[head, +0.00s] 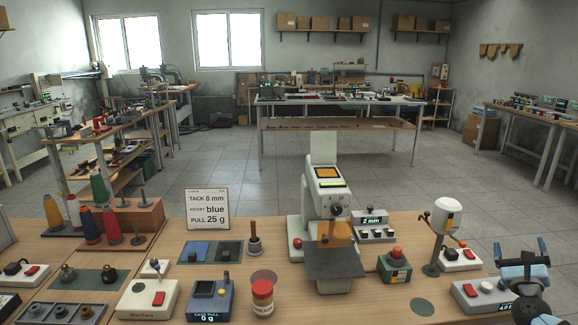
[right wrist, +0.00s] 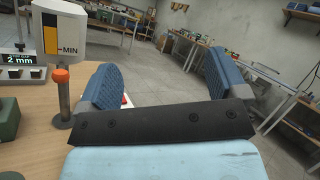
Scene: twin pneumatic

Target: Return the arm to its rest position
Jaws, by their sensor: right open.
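My right gripper (head: 522,250) is at the right edge of the head view, above the front right of the bench. Its two blue fingers point up and away and stand wide apart. In the right wrist view my right gripper (right wrist: 164,78) is open, with nothing between its fingers. Behind the gap I see floor and far tables. My left gripper and left arm are not in view.
A white canister on a stand (head: 443,220) is left of my right gripper; it also shows in the right wrist view (right wrist: 60,28). A switch box (head: 478,294) sits close by on the bench (head: 385,306). A white press (head: 329,190) stands mid-bench.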

